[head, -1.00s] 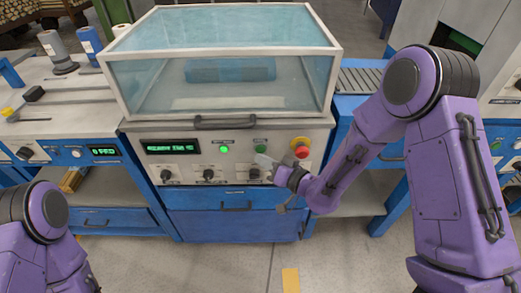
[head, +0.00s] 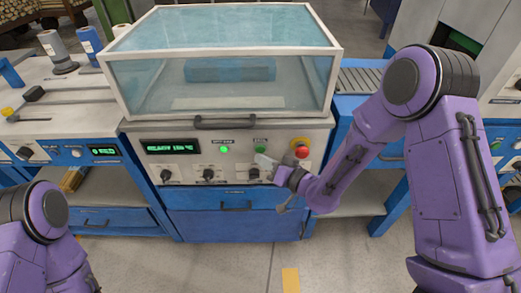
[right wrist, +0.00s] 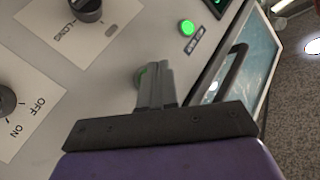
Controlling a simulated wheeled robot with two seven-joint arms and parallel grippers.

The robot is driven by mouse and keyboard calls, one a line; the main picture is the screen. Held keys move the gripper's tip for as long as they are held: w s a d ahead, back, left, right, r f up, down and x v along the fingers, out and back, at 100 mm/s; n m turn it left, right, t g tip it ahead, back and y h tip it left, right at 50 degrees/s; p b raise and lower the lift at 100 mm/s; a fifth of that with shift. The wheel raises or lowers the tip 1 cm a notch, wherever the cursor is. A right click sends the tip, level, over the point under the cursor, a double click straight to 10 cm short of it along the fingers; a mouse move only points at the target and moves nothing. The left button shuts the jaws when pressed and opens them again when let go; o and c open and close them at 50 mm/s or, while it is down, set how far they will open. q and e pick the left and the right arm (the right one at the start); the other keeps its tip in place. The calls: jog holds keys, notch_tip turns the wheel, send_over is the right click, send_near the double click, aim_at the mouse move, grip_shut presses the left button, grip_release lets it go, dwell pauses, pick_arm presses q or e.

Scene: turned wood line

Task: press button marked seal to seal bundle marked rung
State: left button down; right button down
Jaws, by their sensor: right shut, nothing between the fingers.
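The green seal button (head: 260,149) is on the front panel of the machine (head: 230,172), just left of the red knob. My right gripper (head: 264,159) is shut and empty, its tips right at the lower edge of that button. In the right wrist view the closed fingers (right wrist: 158,84) point at the panel and cover most of the button (right wrist: 140,74); whether they touch it I cannot tell. A blue bundle (head: 230,70) lies inside the clear hood (head: 125,85); no mark on it is readable. My left gripper is out of view.
A red stop knob (head: 301,148) is close to the right of my gripper. A lit green lamp (head: 224,149) and a green display (head: 170,147) are to the left. Black dials (head: 209,174) sit below, and the hood handle (head: 240,122) is above. A roller conveyor (head: 360,80) stands at right.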

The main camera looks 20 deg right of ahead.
jog(key=shift+w, duration=0.1)
dwell(0.6)
jog(key=shift+w+d, duration=0.1)
jog(key=shift+w, duration=0.2)
jog(key=shift+w+d, duration=0.1)
jog(key=shift+w, duration=0.25)
dwell(0.5)
dwell(0.3)
jog(key=shift+s+a, duration=0.2)
jog(key=shift+s, duration=0.55)
jog(key=s, duration=0.2)
jog(key=s+a, duration=0.1)
jog(key=s, duration=0.1)
jog(key=shift+s+a, duration=0.2)
jog(key=shift+s, duration=0.2)
jog(key=shift+f, duration=0.1)
